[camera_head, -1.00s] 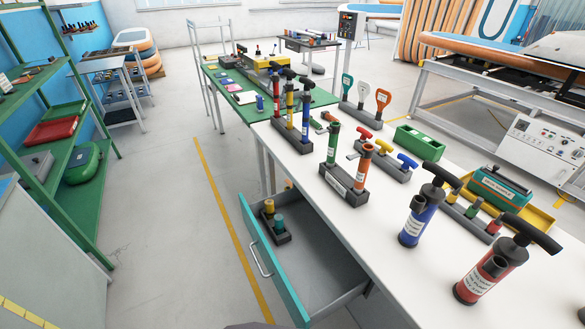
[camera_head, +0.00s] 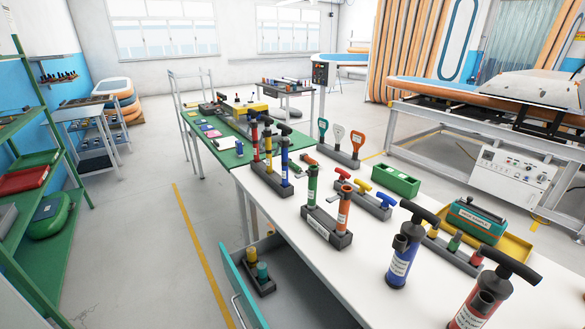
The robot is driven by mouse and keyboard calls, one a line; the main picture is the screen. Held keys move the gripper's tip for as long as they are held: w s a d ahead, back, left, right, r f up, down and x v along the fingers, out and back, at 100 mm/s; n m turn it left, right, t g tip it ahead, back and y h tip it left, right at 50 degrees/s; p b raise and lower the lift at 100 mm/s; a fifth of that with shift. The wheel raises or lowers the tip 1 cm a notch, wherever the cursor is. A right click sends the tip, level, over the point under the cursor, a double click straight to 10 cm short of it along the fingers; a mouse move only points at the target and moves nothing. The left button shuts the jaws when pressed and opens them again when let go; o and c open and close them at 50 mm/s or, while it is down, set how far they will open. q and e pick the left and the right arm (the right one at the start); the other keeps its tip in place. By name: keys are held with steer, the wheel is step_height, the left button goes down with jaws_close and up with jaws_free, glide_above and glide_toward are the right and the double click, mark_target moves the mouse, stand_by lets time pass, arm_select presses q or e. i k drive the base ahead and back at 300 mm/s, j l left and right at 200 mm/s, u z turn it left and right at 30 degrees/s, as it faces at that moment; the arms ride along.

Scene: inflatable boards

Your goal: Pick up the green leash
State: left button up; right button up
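I cannot tell for sure which thing is the green leash. A green upright cylinder (camera_head: 312,186) stands beside an orange one (camera_head: 343,210) in a dark labelled holder (camera_head: 322,231) on the white table. A small green piece (camera_head: 454,242) sits in another dark holder among yellow and red ones at the right. A teal piece (camera_head: 262,270) and a yellow piece (camera_head: 251,255) stand in a dark holder in the open drawer. Neither of my grippers is in view.
The white table (camera_head: 385,228) also holds a blue pump (camera_head: 401,261), a red pump (camera_head: 474,304) and a green box (camera_head: 396,180). The teal-fronted drawer (camera_head: 243,291) juts into the aisle. Green shelves (camera_head: 62,165) stand at the left. Floor between is clear.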

mark_target(291, 165)
steer(key=i+j+z, duration=0.2)
steer(key=j, duration=0.25)
steer(key=j+z, duration=0.15)
steer(key=j, duration=0.3)
steer(key=i+j+z, duration=0.2)
steer(key=j, duration=0.3)
steer(key=i+j+z, duration=0.15)
steer(key=j, duration=0.3)
steer(key=i+j+z, duration=0.2)
steer(key=j, duration=0.3)
steer(key=i+j+z, duration=0.15)
steer(key=j, duration=0.35)
steer(key=j+z, duration=0.15)
steer(key=j, duration=0.35)
steer(key=i+j+z, duration=0.1)
steer(key=j, duration=0.25)
steer(key=i+j+z, duration=0.15)
steer(key=j, duration=0.15)
steer(key=j+z, duration=0.1)
steer(key=j, duration=0.25)
steer(key=i+j+z, duration=0.6)
steer(key=i+j, duration=0.15)
steer(key=j, duration=0.3)
